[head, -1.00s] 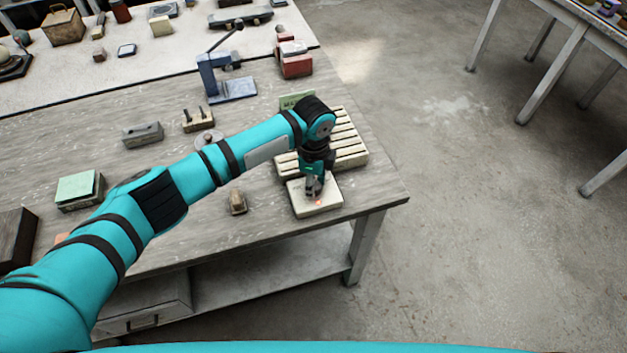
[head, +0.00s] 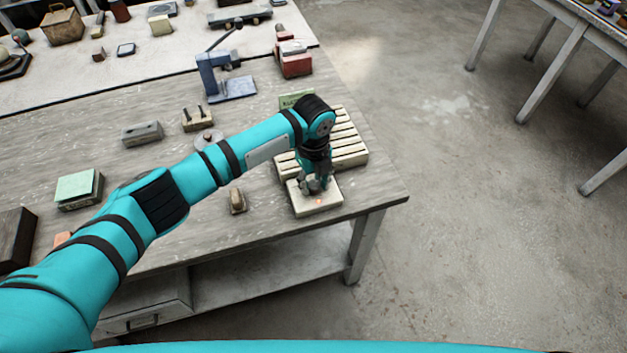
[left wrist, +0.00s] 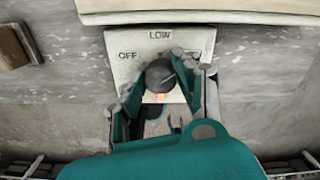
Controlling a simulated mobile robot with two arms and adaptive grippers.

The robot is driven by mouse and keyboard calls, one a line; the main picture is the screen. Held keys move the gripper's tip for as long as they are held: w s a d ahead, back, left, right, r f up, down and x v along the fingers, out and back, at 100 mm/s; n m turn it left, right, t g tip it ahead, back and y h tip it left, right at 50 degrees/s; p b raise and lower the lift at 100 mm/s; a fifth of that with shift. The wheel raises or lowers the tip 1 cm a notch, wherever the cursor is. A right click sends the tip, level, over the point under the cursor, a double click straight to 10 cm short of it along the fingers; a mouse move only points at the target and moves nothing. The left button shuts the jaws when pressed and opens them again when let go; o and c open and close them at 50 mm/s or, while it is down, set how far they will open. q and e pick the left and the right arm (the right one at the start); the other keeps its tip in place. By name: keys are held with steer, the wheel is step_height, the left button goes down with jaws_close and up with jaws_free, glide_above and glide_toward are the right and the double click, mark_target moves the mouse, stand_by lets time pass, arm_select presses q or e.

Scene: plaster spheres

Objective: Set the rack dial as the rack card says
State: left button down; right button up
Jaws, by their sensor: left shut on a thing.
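The rack dial is a dark round knob (left wrist: 160,75) on a pale square base (head: 327,203) at the table's front right corner. In the left wrist view the base (left wrist: 118,42) reads LOW at the top and OFF at the left; any label at the right is hidden by a finger. My left gripper (head: 316,188) points down over the base and is shut on the knob, one finger on each side (left wrist: 160,92). A pale line shows on the knob's right side; its exact setting is unclear. A green card (head: 292,99), perhaps the rack card, stands behind the slatted rack (head: 350,142), mostly unreadable.
A small wooden block (head: 237,202) lies left of the base. A blue press (head: 228,85) and a red device (head: 293,58) stand farther back. The table's right edge is close to the rack, with open floor beyond.

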mark_target(314, 183)
arm_select(q)
steer(key=shift+w+r, duration=0.1)
stand_by(0.3)
steer(key=c, duration=0.9)
jaws_free()
steer(key=shift+c, duration=0.2)
step_height(314, 183, up, 12)
